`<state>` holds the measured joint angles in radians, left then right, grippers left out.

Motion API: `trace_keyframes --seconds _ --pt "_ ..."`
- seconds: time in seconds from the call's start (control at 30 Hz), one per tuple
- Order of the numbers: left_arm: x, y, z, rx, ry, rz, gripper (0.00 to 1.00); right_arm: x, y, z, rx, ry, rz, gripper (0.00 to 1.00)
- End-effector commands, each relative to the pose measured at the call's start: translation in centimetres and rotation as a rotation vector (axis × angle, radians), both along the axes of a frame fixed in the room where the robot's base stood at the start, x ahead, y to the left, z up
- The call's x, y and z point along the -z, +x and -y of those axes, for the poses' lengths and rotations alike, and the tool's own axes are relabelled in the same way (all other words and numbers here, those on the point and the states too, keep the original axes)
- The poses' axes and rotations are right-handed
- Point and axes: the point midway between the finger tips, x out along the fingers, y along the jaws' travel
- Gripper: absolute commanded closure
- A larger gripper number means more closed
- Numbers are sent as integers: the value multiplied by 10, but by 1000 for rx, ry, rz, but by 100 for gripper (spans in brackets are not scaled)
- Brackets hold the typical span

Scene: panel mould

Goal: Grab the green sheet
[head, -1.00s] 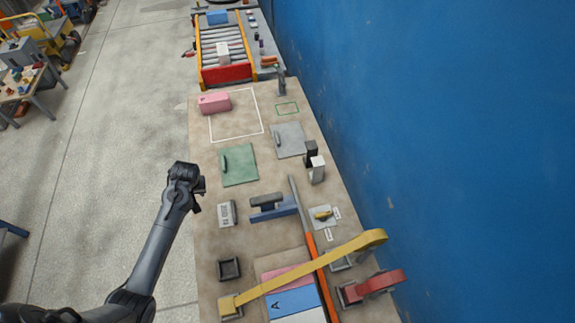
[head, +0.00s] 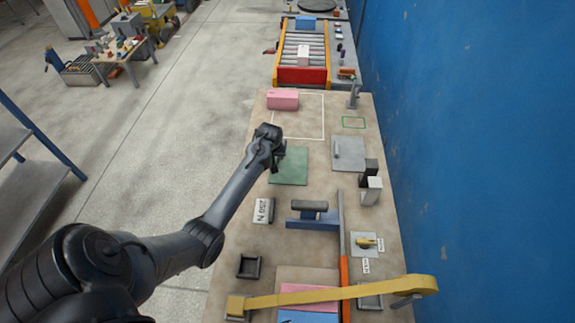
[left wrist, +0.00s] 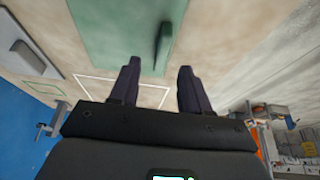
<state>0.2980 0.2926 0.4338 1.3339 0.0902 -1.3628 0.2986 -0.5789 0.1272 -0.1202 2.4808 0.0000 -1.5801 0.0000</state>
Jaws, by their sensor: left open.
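The green sheet (head: 289,170) lies flat on the table, left of the grey sheet (head: 349,154). My left gripper (head: 279,152) is over the sheet's upper left part in the head view and partly hides it. In the left wrist view the green sheet (left wrist: 110,25) spreads beyond the fingers, with its raised dark green handle (left wrist: 162,45) roughly in line with the gap. The left gripper (left wrist: 158,82) is open and its fingers are apart from the handle with nothing between them. My right gripper does not show.
A pink block (head: 283,99) sits at the white outlined square's left edge. A blue-grey fixture (head: 313,220), a label block marked 250 N (head: 263,211) and a yellow bar (head: 340,294) lie nearer. A blue wall (head: 480,150) bounds the right.

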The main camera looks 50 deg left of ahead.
Motion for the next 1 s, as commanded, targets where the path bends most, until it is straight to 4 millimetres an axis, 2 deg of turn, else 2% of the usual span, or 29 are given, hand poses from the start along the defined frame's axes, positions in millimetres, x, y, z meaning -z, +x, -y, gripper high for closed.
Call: trace_keyframes --seconds 0.17,0.5,0.83,1.0 --pt "11 0 -2 0 0 -1 53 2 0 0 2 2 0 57" --pt "49 5 -10 0 0 0 53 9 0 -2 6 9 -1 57" --pt "53 5 -12 1 1 -1 53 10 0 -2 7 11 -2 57" --pt "53 5 -12 1 1 -1 79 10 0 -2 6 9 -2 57"
